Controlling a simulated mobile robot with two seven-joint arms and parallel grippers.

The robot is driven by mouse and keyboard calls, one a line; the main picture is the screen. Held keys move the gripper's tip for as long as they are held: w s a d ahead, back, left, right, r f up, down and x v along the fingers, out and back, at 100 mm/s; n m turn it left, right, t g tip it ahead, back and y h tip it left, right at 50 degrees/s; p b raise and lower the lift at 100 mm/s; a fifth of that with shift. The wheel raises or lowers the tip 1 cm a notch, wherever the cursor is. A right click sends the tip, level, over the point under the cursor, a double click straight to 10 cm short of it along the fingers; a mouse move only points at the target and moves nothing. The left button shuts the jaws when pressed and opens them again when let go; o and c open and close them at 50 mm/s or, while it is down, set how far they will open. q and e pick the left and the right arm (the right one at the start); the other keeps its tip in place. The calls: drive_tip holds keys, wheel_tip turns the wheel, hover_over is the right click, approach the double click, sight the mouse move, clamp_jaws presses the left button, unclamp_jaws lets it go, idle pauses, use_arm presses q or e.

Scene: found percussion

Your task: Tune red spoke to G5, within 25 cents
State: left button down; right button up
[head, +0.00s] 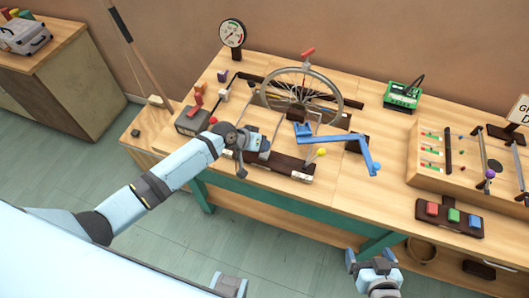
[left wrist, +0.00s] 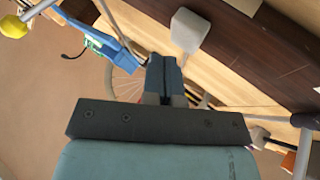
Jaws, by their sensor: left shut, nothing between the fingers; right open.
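A spoked wheel (head: 341,97) stands upright on the bench, with a red piece (head: 308,52) at its top. A blue cranked tool (head: 335,141) lies in front of the wheel, to the right; blue also shows in the left wrist view (left wrist: 90,32). My left gripper (head: 265,146) is over the dark front rail, short of the wheel; its fingers (left wrist: 164,62) are shut and empty. My right gripper (head: 367,256) is open and empty, in front of the bench.
A dark rail (head: 290,171) with rods and a yellow ball (head: 321,152) lies along the front. A green device (head: 402,96), a wooden tray (head: 421,170) and coloured buttons (head: 453,214) are at right.

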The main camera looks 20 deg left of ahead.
idle(0.7)
use_arm(q)
drive_tip(key=shift+f, duration=0.1)
drive_tip(key=shift+f, duration=0.3)
drive_tip(key=shift+f, duration=0.1)
idle(0.3)
drive_tip(key=shift+f+b, duration=0.5)
drive_tip(key=shift+b, duration=0.05)
drive_tip(key=shift+r, duration=0.1)
idle(0.4)
drive_tip(key=shift+r+p, duration=0.95)
